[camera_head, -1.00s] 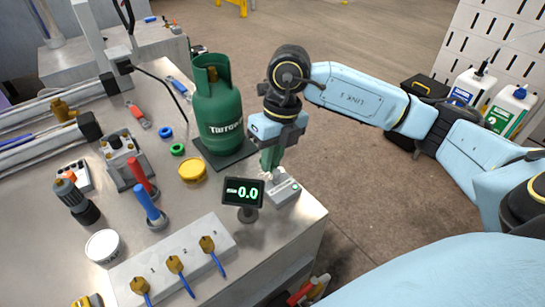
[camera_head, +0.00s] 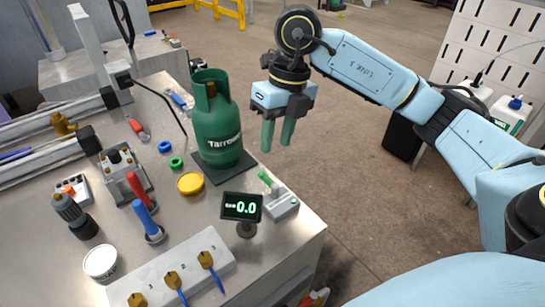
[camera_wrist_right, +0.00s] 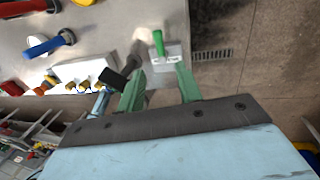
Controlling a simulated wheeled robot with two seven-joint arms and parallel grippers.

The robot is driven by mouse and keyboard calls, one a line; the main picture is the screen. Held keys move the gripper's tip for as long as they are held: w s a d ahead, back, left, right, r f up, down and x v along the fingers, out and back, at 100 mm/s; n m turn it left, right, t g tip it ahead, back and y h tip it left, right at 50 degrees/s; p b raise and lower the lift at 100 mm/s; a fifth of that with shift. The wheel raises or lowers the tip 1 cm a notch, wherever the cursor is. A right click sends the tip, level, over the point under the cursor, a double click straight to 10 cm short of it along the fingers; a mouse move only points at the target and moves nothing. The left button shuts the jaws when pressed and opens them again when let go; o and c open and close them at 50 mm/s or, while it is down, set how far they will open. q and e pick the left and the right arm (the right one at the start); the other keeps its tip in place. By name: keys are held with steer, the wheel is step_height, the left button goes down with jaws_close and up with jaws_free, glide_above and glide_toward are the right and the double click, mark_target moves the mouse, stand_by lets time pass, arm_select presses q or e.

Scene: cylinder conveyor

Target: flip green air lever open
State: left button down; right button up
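The green air lever (camera_head: 266,179) stands on a small light-grey base (camera_head: 283,204) near the table's right edge, beside the display reading 0.0. It tilts toward the upper left in the head view. The lever also shows in the right wrist view (camera_wrist_right: 158,43), beyond the fingertips. My right gripper (camera_head: 277,147) is above and behind the lever, apart from it. Its two green fingers are spread with nothing between them; they also frame the lever's base in the right wrist view (camera_wrist_right: 160,80). My left gripper is not in view.
A green gas cylinder (camera_head: 218,128) stands on a dark plate left of my right gripper. The small black display (camera_head: 242,206) stands close to the lever's left. A yellow disc (camera_head: 190,184), red and blue handles, and a valve block (camera_head: 180,268) occupy the table. Right of the table is open floor.

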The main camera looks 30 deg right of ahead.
steer(key=shift+d+r, duration=0.25)
steer(key=shift+r, duration=0.9)
steer(key=shift+d+r, duration=0.2)
steer(key=shift+r, duration=0.9)
steer(key=shift+f, duration=0.1)
